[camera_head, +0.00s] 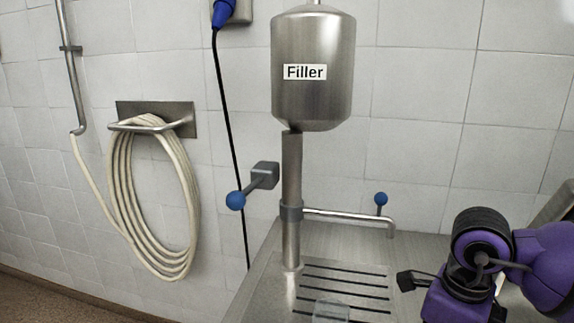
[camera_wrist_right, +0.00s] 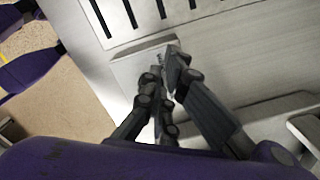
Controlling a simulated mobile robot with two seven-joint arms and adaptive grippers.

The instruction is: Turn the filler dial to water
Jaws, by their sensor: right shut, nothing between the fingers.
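The filler is a steel tank (camera_head: 312,75) labelled "Filler" on a vertical pipe (camera_head: 292,160). A grey box with a short lever ending in a blue ball, which looks like the dial (camera_head: 265,175), sits left of the pipe in the head view. The ball end (camera_head: 236,200) points toward the lower left. Its markings cannot be read. My right gripper (camera_head: 405,281) is low at the right over the steel counter, well apart from the dial. In the right wrist view the gripper (camera_wrist_right: 166,58) is shut and empty. My left gripper is not in view.
A thin spout (camera_head: 345,215) with a blue-knobbed valve (camera_head: 381,199) reaches right from the pipe. A clear container (camera_head: 331,312) stands on the slotted drain (camera_head: 340,285). A coiled hose (camera_head: 122,200) hangs left; a black cable (camera_head: 229,120) runs down behind the dial.

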